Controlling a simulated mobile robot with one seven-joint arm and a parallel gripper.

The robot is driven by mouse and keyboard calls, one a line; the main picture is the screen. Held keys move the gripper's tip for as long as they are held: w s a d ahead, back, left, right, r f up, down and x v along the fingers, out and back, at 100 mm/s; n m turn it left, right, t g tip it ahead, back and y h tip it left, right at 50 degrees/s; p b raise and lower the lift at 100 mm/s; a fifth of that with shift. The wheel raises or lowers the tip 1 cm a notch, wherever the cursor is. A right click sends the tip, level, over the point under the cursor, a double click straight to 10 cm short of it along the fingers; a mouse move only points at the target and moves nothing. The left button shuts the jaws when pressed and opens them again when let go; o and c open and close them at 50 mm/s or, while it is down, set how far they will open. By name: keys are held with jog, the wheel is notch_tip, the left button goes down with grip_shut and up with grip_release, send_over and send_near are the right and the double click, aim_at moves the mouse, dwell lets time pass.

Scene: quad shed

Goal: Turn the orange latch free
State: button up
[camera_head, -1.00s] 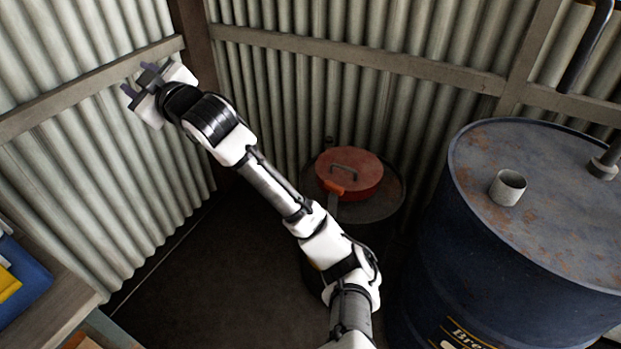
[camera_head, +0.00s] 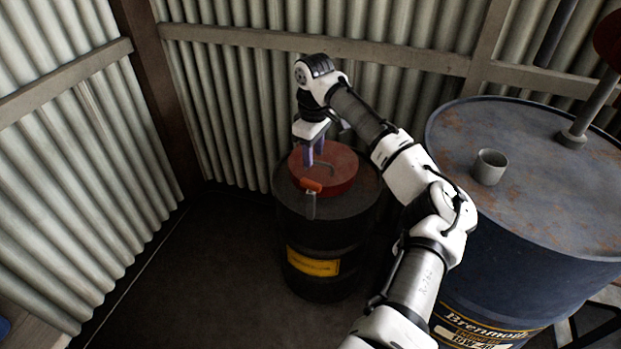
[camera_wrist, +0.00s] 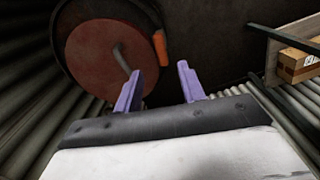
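The orange latch (camera_head: 310,185) sits at the front left rim of a red round lid (camera_head: 340,173) on a small dark drum (camera_head: 330,232). A grey strip hangs below the latch. In the wrist view the latch (camera_wrist: 160,48) is at the lid's right edge, and the red lid (camera_wrist: 95,62) with its bent grey handle (camera_wrist: 122,60) is at upper left. My gripper (camera_head: 314,160) points down over the lid, above and behind the latch. Its purple fingers (camera_wrist: 160,80) are apart with nothing between them. I cannot tell whether a finger touches the handle.
A large blue drum (camera_head: 520,260) stands close on the right, with a grey cup (camera_head: 489,167) and a pump pipe on top. Corrugated walls (camera_head: 240,110) close in behind and left. The floor (camera_head: 225,270) left of the small drum is clear. A cardboard box (camera_wrist: 298,65) shows in the wrist view.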

aim_at(313, 183)
notch_tip(313, 183, down, 10)
jog(key=shift+a+r+p, duration=0.1)
jog(key=shift+p, duration=0.45)
